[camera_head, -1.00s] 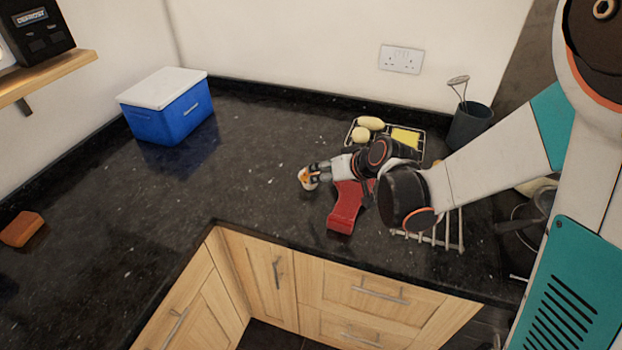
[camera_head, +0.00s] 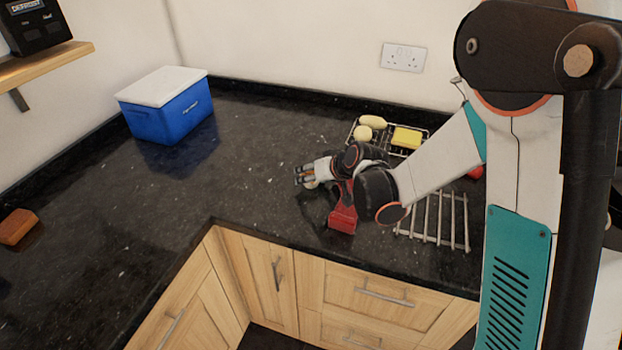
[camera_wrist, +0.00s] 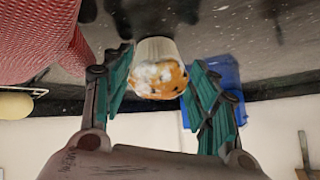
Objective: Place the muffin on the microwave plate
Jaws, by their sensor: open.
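The muffin (camera_wrist: 158,70), with a pale wrapper and a golden top with dark spots, shows between the fingers of my open gripper (camera_wrist: 160,76) in the wrist view, which looks upside down. Dark gaps show beside the muffin, and I see no finger closed on it. In the head view my gripper (camera_head: 304,174) is low over the black counter, and the muffin (camera_head: 311,184) is mostly hidden by it. The microwave plate is not in view. A black appliance labelled DEFROST (camera_head: 35,28) stands at the top left, partly cut off.
A red object (camera_head: 343,217) lies close beside my wrist. A wire rack (camera_head: 433,222) and a rack with a yellow sponge (camera_head: 407,138) and pale oval items (camera_head: 371,122) are to the right. A blue cooler (camera_head: 170,115) stands back left. The middle-left counter is clear.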

